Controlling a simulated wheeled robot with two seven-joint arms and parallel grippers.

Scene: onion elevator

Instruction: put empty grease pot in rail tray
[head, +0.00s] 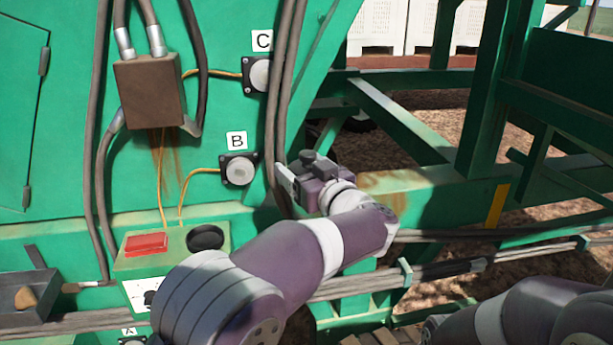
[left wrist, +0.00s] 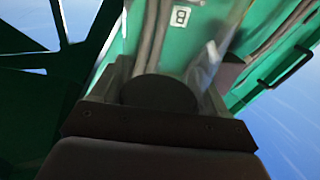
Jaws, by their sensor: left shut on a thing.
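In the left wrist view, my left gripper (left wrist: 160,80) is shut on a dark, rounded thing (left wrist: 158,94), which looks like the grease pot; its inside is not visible. In the head view, my left gripper (head: 290,182) is right of label B, in front of the green machine and near the vertical hoses. A dark round piece (head: 308,157) shows on top there, but I cannot tell whether it is the pot. A dark tray (head: 40,318) at the lower left, beside the rail, holds a brush-like tool. My right gripper is out of view.
A green box (head: 190,262) carries a red pad (head: 146,244) and a dark round opening (head: 205,238). Round grey fittings sit by labels B (head: 239,170) and C (head: 259,75). Hoses (head: 283,100) and green beams (head: 400,120) crowd the area around my left arm.

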